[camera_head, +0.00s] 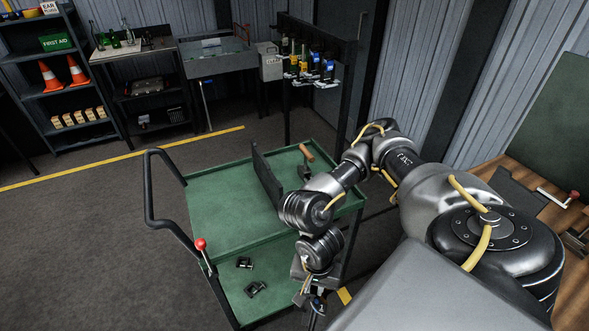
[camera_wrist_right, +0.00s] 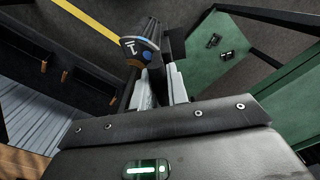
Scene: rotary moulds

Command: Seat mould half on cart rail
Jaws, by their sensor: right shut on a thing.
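My right gripper (camera_head: 308,288) hangs low beside the near right corner of the green cart (camera_head: 215,205). In the right wrist view its two pale fingers (camera_wrist_right: 156,88) are shut on a dark grey piece (camera_wrist_right: 137,47) with a white mark, a blue ring and an orange edge. I take this piece for the mould half; in the head view only a small dark and blue part of it (camera_head: 318,303) shows. It is apart from the cart. A black upright plate (camera_head: 266,178) stands on the cart top; I cannot tell whether it is the rail. My left gripper is not in view.
Two small black brackets (camera_head: 244,263) lie on the cart's lower shelf. An orange-handled tool (camera_head: 306,152) is on the cart's far side. A red-knobbed lever (camera_head: 201,244) and a black handle (camera_head: 150,190) edge its left. A rack (camera_head: 308,68) holds several coloured pieces behind.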

